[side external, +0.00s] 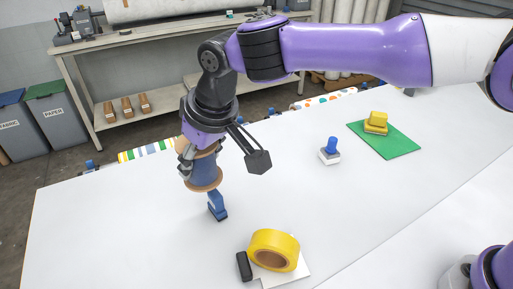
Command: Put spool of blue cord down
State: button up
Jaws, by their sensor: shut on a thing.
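The spool of blue cord (202,170) has tan end discs and blue winding, and is upright in my gripper (206,159). My gripper is shut on the spool from above, with its dark fingers around it. The spool's lower disc appears just above or behind a small blue block-like object (217,206) on the white table (110,215). I cannot tell whether the spool touches the table or that object. The far side of the spool and part of my fingers are hidden.
A yellow tape roll (274,250) lies at the front on a white card, beside a black block (244,266). A blue-handled stamp-like piece (330,150) and a green mat (397,143) with a yellow object (376,123) stand at right. The table's left part is clear.

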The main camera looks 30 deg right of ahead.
jog(key=w+d+r+m+h, duration=0.1)
jog(key=w+d+m+h, duration=0.25)
jog(key=d+m, duration=0.75)
jog(key=w+d+f+n, duration=0.1)
jog(key=w+d+f, duration=0.1)
jog(key=d, duration=0.1)
jog(key=w+d+f+n, duration=0.1)
jog(key=w+d+f, duration=0.1)
jog(key=d, duration=0.2)
jog(key=w+d+f+n, duration=0.1)
jog(key=w+d+f, duration=0.1)
jog(key=w+d, duration=0.1)
jog(key=shift+w+d+f+y, duration=0.1)
jog(key=shift+d+y, duration=0.15)
jog(key=shift+d, duration=0.5)
jog(key=shift+w+d+f, duration=0.2)
jog(key=shift+d, duration=0.05)
jog(key=shift+d+f, duration=0.1)
jog(key=shift+f, duration=1.95)
jog(key=shift+f, duration=0.1)
jog(key=o, duration=1.4)
